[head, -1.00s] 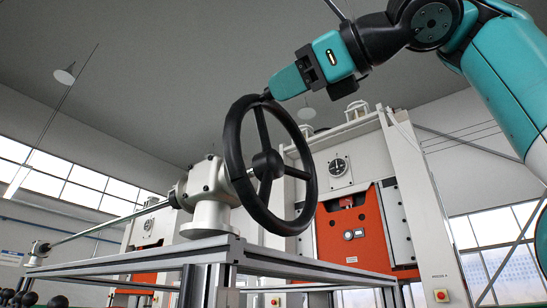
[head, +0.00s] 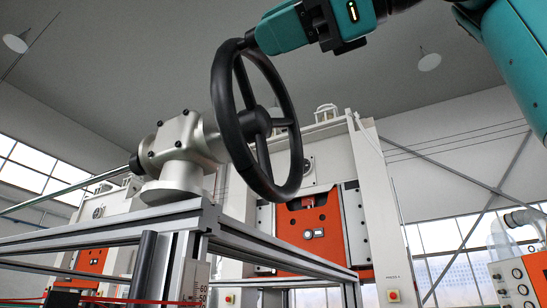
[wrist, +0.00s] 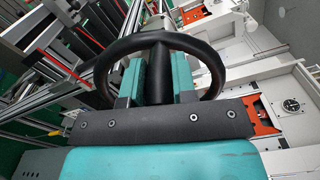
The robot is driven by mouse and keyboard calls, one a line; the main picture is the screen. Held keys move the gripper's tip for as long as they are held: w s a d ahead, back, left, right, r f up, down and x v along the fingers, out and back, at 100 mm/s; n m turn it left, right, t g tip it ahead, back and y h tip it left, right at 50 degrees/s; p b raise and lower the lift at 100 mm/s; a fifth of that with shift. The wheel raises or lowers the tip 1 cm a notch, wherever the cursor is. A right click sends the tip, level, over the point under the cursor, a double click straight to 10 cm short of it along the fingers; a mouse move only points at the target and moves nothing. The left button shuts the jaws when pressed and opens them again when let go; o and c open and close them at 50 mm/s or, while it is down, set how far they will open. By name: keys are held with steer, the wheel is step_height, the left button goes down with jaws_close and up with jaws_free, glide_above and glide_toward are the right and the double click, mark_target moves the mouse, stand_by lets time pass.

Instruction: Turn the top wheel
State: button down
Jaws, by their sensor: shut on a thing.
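The top wheel is a black handwheel (head: 257,122) with a thick rim and spokes. It stands upright on a silver gearbox (head: 178,150) on a metal frame. My gripper (head: 251,40) is at the upper part of the rim, with its teal fingers shut on it. In the wrist view, the two fingers (wrist: 158,75) lie on either side of a black spoke just inside the rim; the wheel's rim (wrist: 158,41) arcs across beyond them. The lower part of the wheel is hidden there by my gripper's body.
An aluminium-profile frame (head: 180,228) carries the gearbox. Behind it stands a white machine with an orange panel (head: 310,235). A pale machine with gauges (head: 517,282) is at the lower right. The air right of the wheel is clear.

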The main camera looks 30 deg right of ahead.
steer(key=c, duration=0.9)
jaws_free()
steer(key=shift+s, duration=0.1)
